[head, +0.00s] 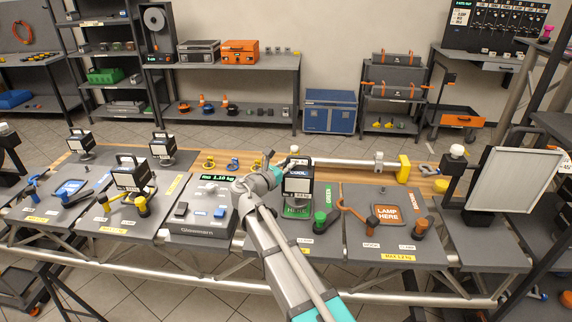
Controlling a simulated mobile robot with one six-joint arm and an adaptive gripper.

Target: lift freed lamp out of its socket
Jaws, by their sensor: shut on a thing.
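A black box-shaped lamp (299,187) with a blue "COOL" label stands upright at the green-marked station right of the centre. A green socket area (296,212) shows directly below it. I cannot tell from this view whether the lamp's base is seated or a little raised. My gripper (291,163) reaches in from the left at the lamp's top and is shut on it, at its handle area. The fingertips are small and partly hidden by my arm. A green clamp knob (320,220) stands just right of the lamp's foot.
An orange "LAMP HERE" pad (389,214) lies to the right, with an orange hook (350,208) beside it. Other lamps (131,176) stand to the left. A scale (203,213) reading about 1.10 kg sits left of my arm. A light panel (514,180) stands far right.

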